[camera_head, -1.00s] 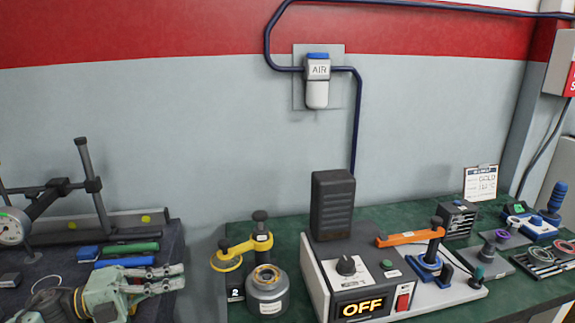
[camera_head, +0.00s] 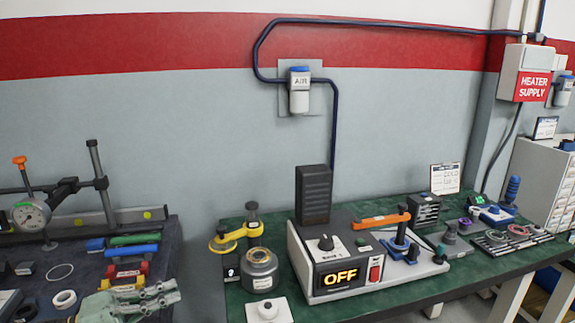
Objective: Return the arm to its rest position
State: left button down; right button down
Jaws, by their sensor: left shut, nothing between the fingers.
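My left gripper (camera_head: 163,298) shows at the bottom left, with its fingers together and nothing between them. It is pale green and grey and hovers over or just in front of the dark left bench. Part of it is cut off by the bottom edge of the picture. My right gripper is not in view.
The dark left bench (camera_head: 200,290) carries a dial gauge (camera_head: 30,215), a white ring (camera_head: 61,300) and coloured tools. A gap separates the benches.

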pick_arm(q)
jog(key=w+d+f+n+t+y, duration=0.2)
jog(key=d+f+n+t+y, duration=0.35)
jog(key=n, duration=0.75)
jog(key=s+a+f+n+g+y, duration=0.2)
jog(key=s+a+f+n+y, duration=0.1)
jog(key=s+f+n+y, duration=0.65)
jog(key=s+d+f+n+g+y, duration=0.15)
jog(key=s+f+g, duration=0.3)
jog(key=s, duration=0.65)
jog(key=s+d+f+n+g, duration=0.1)
jog(key=s+f+n+g, duration=0.3)
jog(key=s, duration=0.8)
notch_tip(320, 180, down, 23)
jog(key=m+g+p, duration=0.1)
jog(key=m+g, duration=0.1)
jog(key=s+a+f+g+p, duration=0.1)
jog(key=s+a+f, duration=0.2)
jog(key=s+f, duration=1.3)
jog(key=shift+s+a+f+m+g, duration=0.2)
jog(key=shift+s+m+g, duration=0.1)
jog(key=shift+s, duration=0.8)
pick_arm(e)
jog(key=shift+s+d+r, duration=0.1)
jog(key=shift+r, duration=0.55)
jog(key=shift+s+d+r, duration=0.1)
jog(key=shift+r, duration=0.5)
